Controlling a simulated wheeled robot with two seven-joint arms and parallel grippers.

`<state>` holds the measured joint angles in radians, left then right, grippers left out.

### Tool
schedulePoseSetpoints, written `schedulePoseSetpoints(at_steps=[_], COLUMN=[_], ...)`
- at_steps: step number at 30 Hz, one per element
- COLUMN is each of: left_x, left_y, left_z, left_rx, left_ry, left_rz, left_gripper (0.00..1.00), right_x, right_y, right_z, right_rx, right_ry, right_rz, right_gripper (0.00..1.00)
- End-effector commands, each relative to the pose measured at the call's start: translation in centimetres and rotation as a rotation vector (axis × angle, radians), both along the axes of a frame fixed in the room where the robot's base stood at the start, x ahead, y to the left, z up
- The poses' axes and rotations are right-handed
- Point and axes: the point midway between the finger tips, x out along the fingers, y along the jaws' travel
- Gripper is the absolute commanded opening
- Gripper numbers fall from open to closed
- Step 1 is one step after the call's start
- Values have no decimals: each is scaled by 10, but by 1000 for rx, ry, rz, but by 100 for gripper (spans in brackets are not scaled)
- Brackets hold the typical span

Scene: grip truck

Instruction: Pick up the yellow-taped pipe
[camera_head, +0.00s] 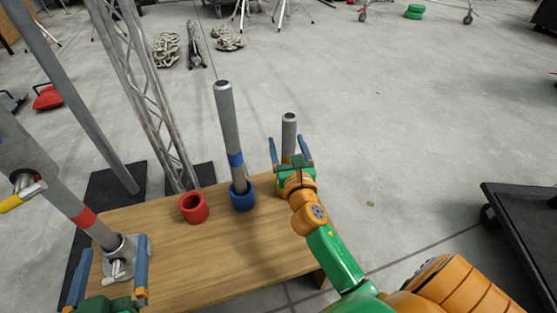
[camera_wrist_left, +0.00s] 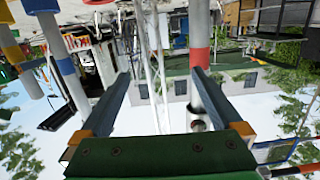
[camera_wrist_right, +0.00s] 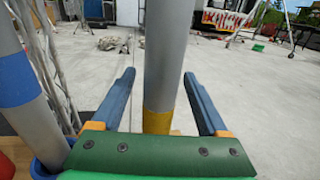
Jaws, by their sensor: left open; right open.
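The yellow-taped pipe (camera_wrist_right: 165,55) stands upright between the fingers of my open right gripper (camera_wrist_right: 158,80) in the right wrist view; its yellow tape (camera_wrist_right: 157,122) shows low on it. In the head view only the pipe's grey upper part (camera_head: 289,125) shows, behind my right gripper (camera_head: 288,145), which hides the tape. I cannot tell whether the fingers touch the pipe. My left gripper (camera_head: 110,272) is open at the table's left end, its fingers either side of the base of a red-taped pipe (camera_head: 72,208). That pipe also shows in the left wrist view (camera_wrist_left: 199,30).
A blue-taped pipe (camera_head: 228,120) stands in a blue cup (camera_head: 242,200) on the wooden table (camera_head: 215,255). A red cup (camera_head: 193,208) looks empty. A metal truss (camera_head: 150,90) rises behind. A black cart (camera_head: 520,225) stands at right.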

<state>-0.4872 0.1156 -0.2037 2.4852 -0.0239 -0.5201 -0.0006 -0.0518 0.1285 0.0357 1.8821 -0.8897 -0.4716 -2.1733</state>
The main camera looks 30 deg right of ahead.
Motion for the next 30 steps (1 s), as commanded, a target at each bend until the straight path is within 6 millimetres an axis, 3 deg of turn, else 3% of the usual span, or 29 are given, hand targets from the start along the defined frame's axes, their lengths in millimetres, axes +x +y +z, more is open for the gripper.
schedulePoseSetpoints(at_steps=[5,11,20,30], left_x=[2,2,2,2], left_y=[-4,-4,-4,-4], left_z=[24,26,26,25], left_rx=[-27,-29,-29,-29], left_ry=[-129,-139,-137,-132], left_rz=[-10,-11,-11,-10], left_gripper=[100,100,100,100], right_x=[12,13,13,13], right_y=[-5,-5,-5,-5], right_z=[-1,-1,-2,-1], right_rx=[1,2,3,4], right_ry=[1,2,2,1], right_rz=[0,1,1,1], right_gripper=[77,77,0,0])
